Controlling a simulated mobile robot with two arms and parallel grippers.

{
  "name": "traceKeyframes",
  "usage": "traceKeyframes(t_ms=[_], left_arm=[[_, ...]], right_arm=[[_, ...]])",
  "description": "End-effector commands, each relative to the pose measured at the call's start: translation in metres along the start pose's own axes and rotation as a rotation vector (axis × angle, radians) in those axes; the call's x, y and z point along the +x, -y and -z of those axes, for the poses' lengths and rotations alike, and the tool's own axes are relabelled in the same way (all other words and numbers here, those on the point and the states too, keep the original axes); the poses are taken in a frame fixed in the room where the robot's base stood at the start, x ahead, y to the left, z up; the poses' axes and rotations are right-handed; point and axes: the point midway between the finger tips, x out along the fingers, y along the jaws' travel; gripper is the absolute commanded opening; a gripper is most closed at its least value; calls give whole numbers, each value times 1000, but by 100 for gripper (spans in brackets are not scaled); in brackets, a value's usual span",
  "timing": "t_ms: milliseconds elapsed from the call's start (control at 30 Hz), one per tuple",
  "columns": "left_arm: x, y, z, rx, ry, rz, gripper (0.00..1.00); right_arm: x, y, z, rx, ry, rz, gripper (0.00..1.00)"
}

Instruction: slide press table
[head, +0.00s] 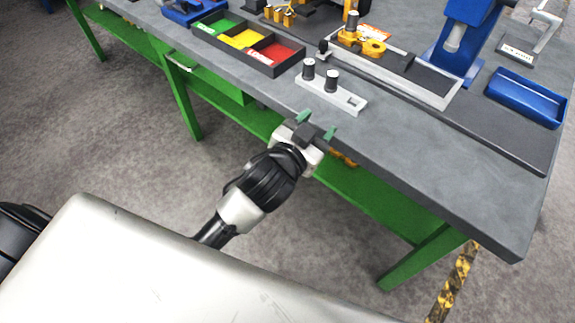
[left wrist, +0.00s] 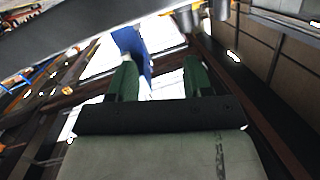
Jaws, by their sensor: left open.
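The press table looks to be the dark slide plate in a pale frame (head: 433,97) on the grey bench, running toward the blue press (head: 462,40). A small black knob (head: 324,46) stands at its left end, and a yellow casting (head: 368,45) sits on it. My left gripper (head: 317,125) is open and empty at the bench's front edge, apart from the slide and nearer to me. Its green fingers (left wrist: 161,80) show spread in the left wrist view, with the blue press (left wrist: 130,42) beyond. My right gripper is not in view.
A pale plate with two black-topped pegs (head: 331,90) lies between my left gripper and the slide. A black tray with green, yellow and red compartments (head: 248,41) is to the left. A blue bin (head: 525,98) is at right. The bench's front right is clear.

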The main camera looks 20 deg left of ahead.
Motion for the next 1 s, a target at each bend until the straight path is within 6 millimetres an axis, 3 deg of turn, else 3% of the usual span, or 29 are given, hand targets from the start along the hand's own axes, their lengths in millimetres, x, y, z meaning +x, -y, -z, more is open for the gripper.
traceKeyframes(t_ms=[200, 433, 633, 1000], left_arm=[[-21, 5, -43, -50, 141, 15, 50], [-41, 6, -75, -86, 238, 13, 50], [-50, 6, -87, -100, 281, 10, 50], [-51, 7, -88, -102, 288, 10, 50]], right_arm=[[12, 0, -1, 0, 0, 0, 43], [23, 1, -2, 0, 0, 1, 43], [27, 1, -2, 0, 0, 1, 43], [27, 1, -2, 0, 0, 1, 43]])
